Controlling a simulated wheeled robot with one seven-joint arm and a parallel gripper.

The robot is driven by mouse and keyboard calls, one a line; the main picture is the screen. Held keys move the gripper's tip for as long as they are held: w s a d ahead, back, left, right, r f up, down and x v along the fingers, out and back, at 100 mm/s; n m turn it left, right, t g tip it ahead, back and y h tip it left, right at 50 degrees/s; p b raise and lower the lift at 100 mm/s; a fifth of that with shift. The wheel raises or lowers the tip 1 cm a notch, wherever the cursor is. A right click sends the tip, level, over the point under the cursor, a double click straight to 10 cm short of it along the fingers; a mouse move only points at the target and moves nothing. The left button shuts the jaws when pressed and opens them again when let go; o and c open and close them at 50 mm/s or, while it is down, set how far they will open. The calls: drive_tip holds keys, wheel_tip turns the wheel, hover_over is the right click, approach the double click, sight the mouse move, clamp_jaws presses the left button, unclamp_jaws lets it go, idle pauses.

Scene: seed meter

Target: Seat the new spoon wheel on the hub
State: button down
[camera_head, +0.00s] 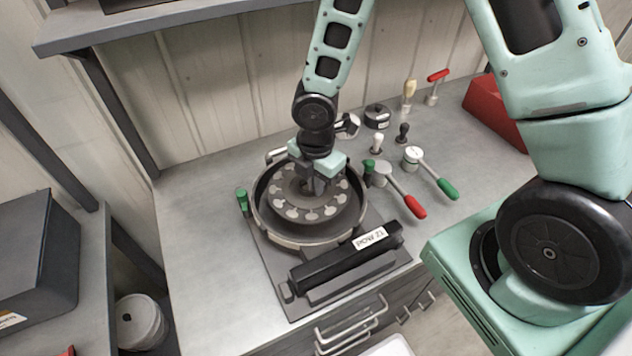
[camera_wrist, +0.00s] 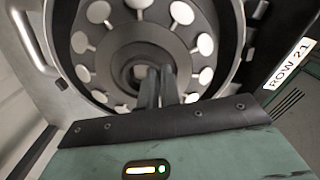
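The spoon wheel (camera_head: 292,209) is a dark grey disc with a ring of pale round spoons and a raised ring at its centre. It lies within the round seed meter housing (camera_head: 268,229), roughly level. It fills much of the wrist view (camera_wrist: 112,52), inside the housing wall (camera_wrist: 232,45). My gripper (camera_head: 316,186) points down at the wheel's middle. Its two fingers (camera_wrist: 159,82) are close together at the central ring and appear to pinch its wall. The hub beneath is hidden, so I cannot tell whether the wheel touches it.
A black bar labelled ROW 21 (camera_head: 331,268) lies in front of the housing. Right of it are a red-handled tool (camera_head: 402,194), a green-handled tool (camera_head: 432,172), small knobs and a red box (camera_head: 494,112). The bench's left side (camera_head: 195,240) is clear.

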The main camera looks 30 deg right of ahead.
drive_tip(key=shift+f, duration=0.3)
